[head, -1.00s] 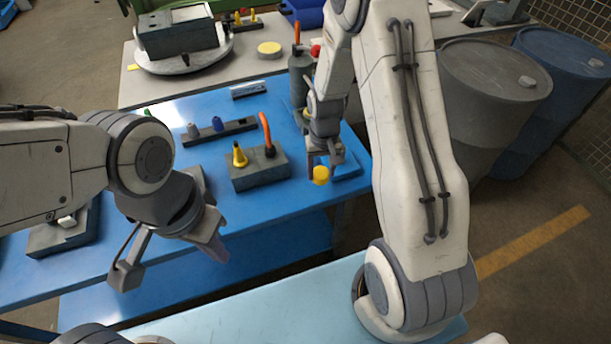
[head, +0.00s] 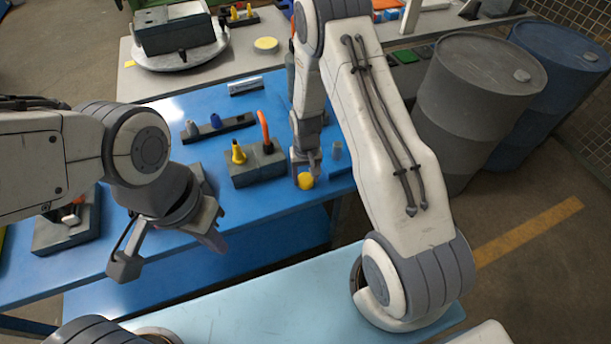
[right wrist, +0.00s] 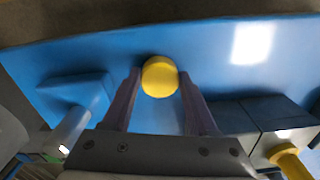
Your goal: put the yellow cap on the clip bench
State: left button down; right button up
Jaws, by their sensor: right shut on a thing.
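The yellow cap (head: 305,181) is a short round piece between the fingertips of my right gripper (head: 305,168). It also shows in the right wrist view (right wrist: 160,77), with a finger on each side. The cap is over the front right part of the blue table; its exact height is hard to tell. My left gripper (head: 168,252) has its fingers wide apart and is empty near the table's front edge. I cannot tell for sure which fixture is the clip bench.
A dark block (head: 243,178) with a yellow cone and orange-handled tool stands left of the cap. A blue block (right wrist: 80,92) and grey peg (head: 337,150) are on its other side. A grey fixture (head: 60,240) is far left.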

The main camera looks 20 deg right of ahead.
aim_at(306, 179)
jog(key=o, duration=1.3)
jog(key=shift+f, duration=0.1)
jog(key=shift+r, duration=0.45)
notch_tip(306, 179, up, 11)
jog(key=b, duration=0.3)
jog(key=s+a+r+n, duration=0.5)
jog(key=s+a+r, duration=0.5)
jog(key=s+a, duration=0.15)
jog(key=s+a+r+n, duration=0.1)
jog(key=s+r+n, duration=0.1)
jog(key=s, duration=0.4)
jog(key=s+a+r+n+y, duration=0.1)
jog(key=s+n, duration=0.1)
jog(key=s, duration=0.5)
jog(key=shift+s+a+r, duration=0.25)
jog(key=shift+a+r, duration=0.05)
jog(key=shift+r, duration=0.1)
